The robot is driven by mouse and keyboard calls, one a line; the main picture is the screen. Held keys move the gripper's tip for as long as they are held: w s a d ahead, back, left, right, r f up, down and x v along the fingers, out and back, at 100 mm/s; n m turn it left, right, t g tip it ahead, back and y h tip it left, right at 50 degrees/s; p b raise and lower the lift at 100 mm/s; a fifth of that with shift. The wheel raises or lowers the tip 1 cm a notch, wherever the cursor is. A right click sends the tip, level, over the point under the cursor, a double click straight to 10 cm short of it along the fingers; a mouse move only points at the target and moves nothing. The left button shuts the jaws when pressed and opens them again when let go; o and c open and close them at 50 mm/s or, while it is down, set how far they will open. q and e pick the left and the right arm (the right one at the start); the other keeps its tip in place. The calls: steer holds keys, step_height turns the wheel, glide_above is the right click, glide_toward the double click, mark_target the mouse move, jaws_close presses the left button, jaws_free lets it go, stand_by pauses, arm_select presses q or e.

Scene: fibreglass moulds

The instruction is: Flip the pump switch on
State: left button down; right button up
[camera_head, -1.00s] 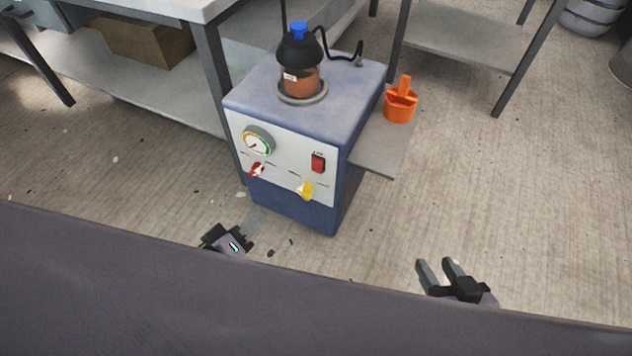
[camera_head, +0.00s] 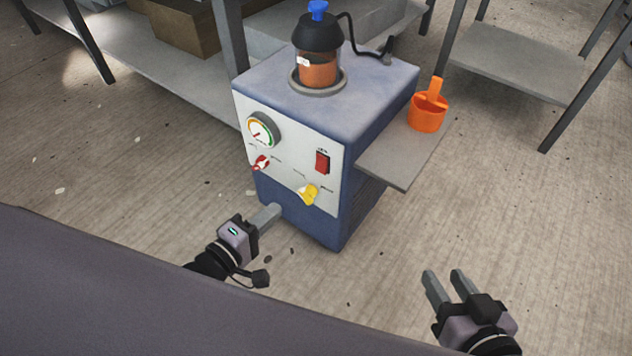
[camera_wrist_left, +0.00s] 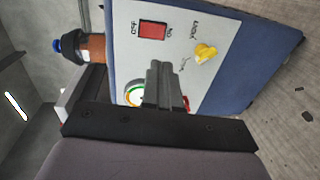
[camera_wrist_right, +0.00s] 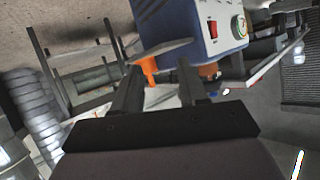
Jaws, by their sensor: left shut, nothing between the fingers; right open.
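The pump is a blue box (camera_head: 300,221) with a white front panel. Its red rocker switch (camera_head: 322,163) is on the right of the panel, and also shows in the left wrist view (camera_wrist_left: 152,30) and the right wrist view (camera_wrist_right: 213,30). I cannot tell the switch's position. A gauge (camera_head: 263,131), a red knob (camera_head: 262,163) and a yellow knob (camera_head: 309,194) share the panel. My left gripper (camera_head: 270,213) is shut and empty, low in front of the panel, left of and below the switch. My right gripper (camera_head: 446,277) is open and empty, to the right of the pump.
A jar (camera_head: 319,68) with a black lid stands on the pump, with a black hose. An orange cup (camera_head: 428,107) sits on the side shelf (camera_head: 397,168) at the right. Metal tables (camera_head: 190,82) stand behind.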

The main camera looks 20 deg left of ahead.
arm_select(q)
steer(key=shift+f, duration=0.1)
steer(key=shift+w, duration=0.15)
steer(key=b, duration=0.5)
glide_toward(320, 170)
steer(key=x, duration=0.5)
steer(key=shift+w+f, duration=0.1)
steer(key=shift+w, duration=0.05)
steer(key=shift+w+d, duration=0.3)
steer(key=shift+w, duration=0.4)
arm_select(e)
steer(key=shift+w+a+f+m+y, duration=0.1)
steer(key=shift+w+a+f+y, duration=0.1)
steer(key=shift+a+y, duration=0.3)
steer(key=shift+w+a+f+m+y, duration=0.1)
steer(key=shift+w+a+f+y, duration=0.15)
steer(key=shift+a, duration=0.3)
steer(key=shift+w+a+f+m+y, duration=0.1)
steer(key=shift+a+f+y, duration=0.05)
steer(key=shift+a+y, duration=0.35)
